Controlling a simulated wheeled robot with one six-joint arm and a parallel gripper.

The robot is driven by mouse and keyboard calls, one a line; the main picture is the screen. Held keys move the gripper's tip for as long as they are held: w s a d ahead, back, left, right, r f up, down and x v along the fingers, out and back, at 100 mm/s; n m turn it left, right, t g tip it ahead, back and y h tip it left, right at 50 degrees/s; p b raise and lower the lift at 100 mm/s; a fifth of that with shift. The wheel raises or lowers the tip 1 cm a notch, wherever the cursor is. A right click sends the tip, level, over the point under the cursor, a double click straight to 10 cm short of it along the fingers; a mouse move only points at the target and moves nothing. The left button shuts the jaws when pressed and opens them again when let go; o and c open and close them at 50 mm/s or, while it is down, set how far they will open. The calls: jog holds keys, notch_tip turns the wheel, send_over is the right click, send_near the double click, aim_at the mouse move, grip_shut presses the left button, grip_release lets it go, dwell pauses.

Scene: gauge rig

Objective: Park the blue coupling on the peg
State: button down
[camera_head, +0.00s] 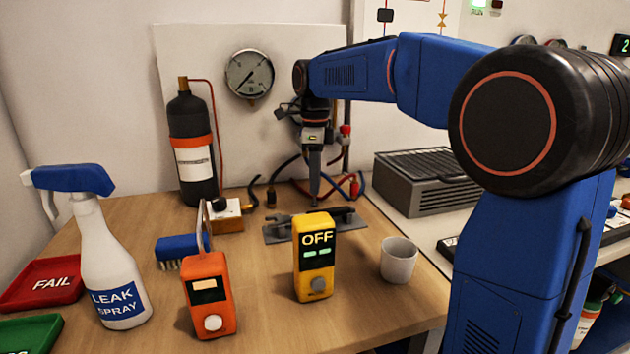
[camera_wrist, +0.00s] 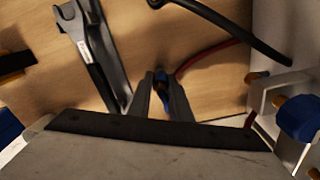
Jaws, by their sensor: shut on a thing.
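My gripper (camera_head: 314,198) points down at the back of the wooden bench, below the gauge panel. In the wrist view, my gripper (camera_wrist: 161,88) has its fingers close together around a small dark blue piece, the blue coupling (camera_wrist: 160,80). It is mostly hidden by the fingers, and a red hose (camera_wrist: 205,57) runs close beside it. In the head view the fingers hide the coupling. I cannot tell whether it touches the bench. I cannot clearly make out the peg among the hoses and fittings.
A grey metal tool (camera_head: 285,229) lies just in front of my gripper. A yellow OFF meter (camera_head: 315,258), white cup (camera_head: 398,260), orange meter (camera_head: 208,295) and spray bottle (camera_head: 105,255) stand nearer. A black cylinder (camera_head: 191,150) stands left, a grey vented box (camera_head: 425,182) right.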

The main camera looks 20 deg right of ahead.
jog(key=shift+f, duration=1.35)
dwell(0.4)
jog(key=c, duration=1.2)
grip_release()
notch_tip(320, 180, up, 18)
jog(key=shift+f, duration=0.25)
